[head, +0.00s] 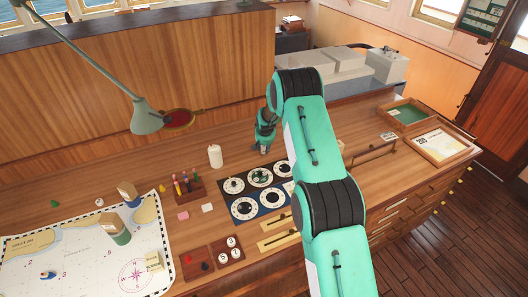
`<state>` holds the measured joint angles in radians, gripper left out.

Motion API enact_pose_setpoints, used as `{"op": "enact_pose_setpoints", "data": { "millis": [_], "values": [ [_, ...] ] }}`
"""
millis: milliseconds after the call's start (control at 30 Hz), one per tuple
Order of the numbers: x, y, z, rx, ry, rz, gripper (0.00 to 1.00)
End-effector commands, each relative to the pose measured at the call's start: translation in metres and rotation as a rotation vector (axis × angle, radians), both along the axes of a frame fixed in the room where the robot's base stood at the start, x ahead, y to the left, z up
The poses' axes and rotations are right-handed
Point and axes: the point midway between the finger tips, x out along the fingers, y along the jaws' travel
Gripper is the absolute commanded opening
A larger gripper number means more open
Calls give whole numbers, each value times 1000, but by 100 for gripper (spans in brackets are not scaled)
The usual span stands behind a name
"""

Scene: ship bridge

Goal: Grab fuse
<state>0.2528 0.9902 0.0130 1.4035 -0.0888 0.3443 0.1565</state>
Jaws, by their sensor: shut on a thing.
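My arm reaches over the desk from the lower right in the head view. My gripper (263,149) points down at the back edge of the dark panel of round white dials (266,204). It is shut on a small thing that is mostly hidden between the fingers. The fuse cannot be made out clearly anywhere; what is held is too small to identify by sight. I cannot tell whether it touches the desk or panel.
A white cylinder (215,156) stands left of my gripper, near a wooden pen holder (187,188). A lamp (145,117) hangs at the back left. A green-lined tray (407,115) is at the right.

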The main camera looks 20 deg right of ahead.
Motion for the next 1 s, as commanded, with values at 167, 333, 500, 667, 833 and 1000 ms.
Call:
{"op": "enact_pose_setpoints", "data": {
  "millis": [167, 333, 500, 667, 833, 1000],
  "values": [
    [0, 0, 0, 0, 0, 0, 2],
    [0, 0, 2, 0, 0, 0, 2],
    [0, 0, 9, 0, 0, 0, 2],
    [1, 0, 24, -1, -2, 0, 2],
    [-9, 2, 36, 1, 2, 0, 2],
    [-32, 8, 38, 0, 1, 0, 2]
  ]
}}
